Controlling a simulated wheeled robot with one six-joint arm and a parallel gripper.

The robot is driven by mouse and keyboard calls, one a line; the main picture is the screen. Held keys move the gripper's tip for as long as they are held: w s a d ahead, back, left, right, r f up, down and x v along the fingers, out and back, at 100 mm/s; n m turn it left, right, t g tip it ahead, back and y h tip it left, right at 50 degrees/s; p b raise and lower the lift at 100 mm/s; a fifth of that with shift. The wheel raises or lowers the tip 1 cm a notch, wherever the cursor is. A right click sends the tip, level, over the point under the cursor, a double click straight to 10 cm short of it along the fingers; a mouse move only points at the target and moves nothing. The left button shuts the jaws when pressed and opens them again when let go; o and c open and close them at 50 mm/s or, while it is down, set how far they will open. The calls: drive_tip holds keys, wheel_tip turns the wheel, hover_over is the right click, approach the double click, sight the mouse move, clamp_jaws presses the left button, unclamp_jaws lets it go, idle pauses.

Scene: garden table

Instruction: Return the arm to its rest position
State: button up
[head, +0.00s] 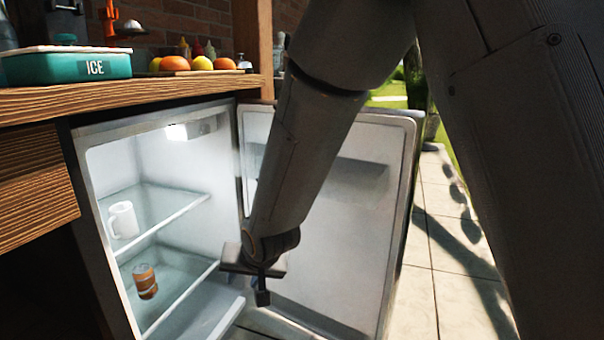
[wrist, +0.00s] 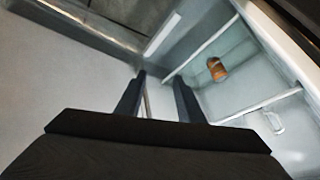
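My arm reaches down in front of the open fridge (head: 160,150), between its lit interior and its open door (head: 345,230). My gripper (head: 262,290) is at the low end of the arm, near the lower front of the fridge opening. In the wrist view my gripper (wrist: 158,92) shows two dark fingers spread apart. No object is held between them. The fingertips are partly hidden in the head view.
The can (wrist: 216,68) shows in the wrist view. A wooden counter (head: 150,93) holds an ice box (head: 70,68) and fruit. Paving lies right of the door.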

drive_tip(key=s+d+r+n+g+h, duration=0.15)
drive_tip(key=s+d+r, duration=0.25)
drive_tip(key=s, duration=0.6)
drive_tip(key=s+d+r+n+g, duration=0.2)
drive_tip(key=s+d+r, duration=0.2)
drive_tip(key=s, duration=0.5)
drive_tip(key=s+d+r+n+g+h, duration=0.1)
drive_tip(key=s+d+r+n+g, duration=0.2)
drive_tip(key=s, duration=0.7)
drive_tip(key=d+r+m+h+p, duration=0.1)
drive_tip(key=d+r+m+p, duration=0.2)
drive_tip(key=d+r+p, duration=0.8)
drive_tip(key=d+r+m+p, duration=0.4)
drive_tip(key=d+r+p, duration=0.6)
drive_tip(key=r+p, duration=0.8)
drive_tip(key=p, duration=0.9)
drive_tip(key=shift+w+d+t+h, duration=0.2)
drive_tip(key=shift+d+t+h, duration=0.15)
drive_tip(key=shift+d, duration=0.05)
